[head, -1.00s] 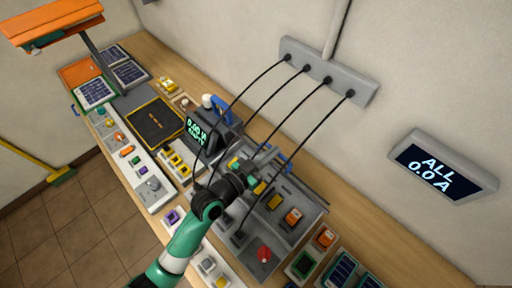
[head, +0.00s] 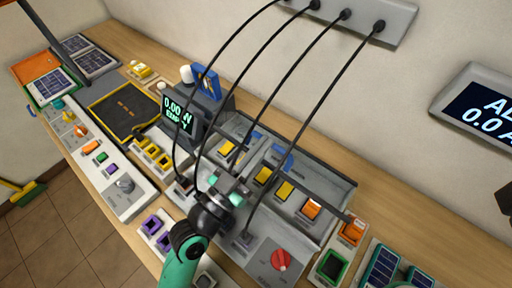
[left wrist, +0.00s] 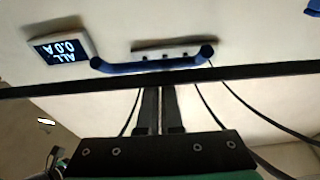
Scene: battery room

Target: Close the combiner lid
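The combiner (head: 262,240) is a grey box on the bench with yellow and orange switches and a red knob. Its lid stands raised toward the wall. In the head view the lid's blue handle (head: 283,156) shows behind a dark bar. In the left wrist view the blue handle (left wrist: 150,65) lies beyond a long dark bar, just past my fingertips. My left gripper (left wrist: 160,90) has its two fingers close together with nothing between them. In the head view my left gripper (head: 232,180) is over the combiner, its fingertips hard to make out. A dark piece at the right edge may be my right gripper.
Several black cables hang from the wall block (head: 372,12) to the combiner, close around my left wrist. A readout reading "0.00" (head: 180,115) stands left of the combiner. A wall display (head: 485,105) is at the right. Small modules crowd the bench front.

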